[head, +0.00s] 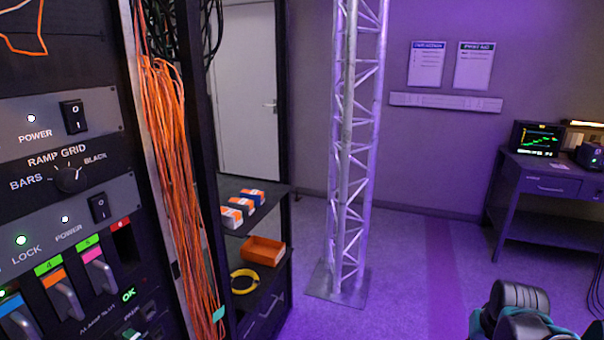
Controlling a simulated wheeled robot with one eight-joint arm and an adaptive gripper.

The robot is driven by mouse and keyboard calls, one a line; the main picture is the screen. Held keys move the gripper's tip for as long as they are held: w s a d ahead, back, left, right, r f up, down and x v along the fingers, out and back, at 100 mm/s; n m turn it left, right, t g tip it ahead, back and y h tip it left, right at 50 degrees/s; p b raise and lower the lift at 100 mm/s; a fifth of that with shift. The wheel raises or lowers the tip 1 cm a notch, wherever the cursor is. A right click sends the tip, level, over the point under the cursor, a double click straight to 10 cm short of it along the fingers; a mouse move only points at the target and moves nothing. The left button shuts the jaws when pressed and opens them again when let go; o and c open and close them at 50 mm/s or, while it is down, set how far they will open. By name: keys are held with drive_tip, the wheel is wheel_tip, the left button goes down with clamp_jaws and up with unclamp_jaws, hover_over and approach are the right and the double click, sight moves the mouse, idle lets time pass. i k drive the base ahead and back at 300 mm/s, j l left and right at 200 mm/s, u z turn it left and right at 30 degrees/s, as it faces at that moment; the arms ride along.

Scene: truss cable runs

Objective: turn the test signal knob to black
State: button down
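The test signal knob (70,179) is a small dark round knob on the black rack panel at the left. The labels BARS, RAMP, GRID and BLACK fan around it from left to right, with BLACK at its upper right. A small light mark shows near the knob's upper left edge, but it is too small to tell surely which label it points to. Nothing touches the knob. Dark rounded parts at the bottom right look like my own arm, well away from the knob. No gripper fingers can be made out.
POWER switches (74,117) and (99,207) sit above and below the knob. Coloured-tipped levers (64,292) stick out lower down. Orange cables (168,170) hang right of the panel. A truss tower (350,150) stands mid-room; the floor (420,270) right of it is clear.

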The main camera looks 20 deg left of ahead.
sight(70, 180)
drive_tip(key=i, duration=0.85)
drive_tip(key=i+u, duration=0.1)
drive_tip(key=i, duration=0.8)
drive_tip(key=u, duration=0.45)
drive_tip(key=i+l+u, duration=0.1)
drive_tip(key=u, duration=0.75)
drive_tip(key=l+u, duration=0.1)
drive_tip(key=u, duration=2.55)
drive_tip(key=l, duration=0.1)
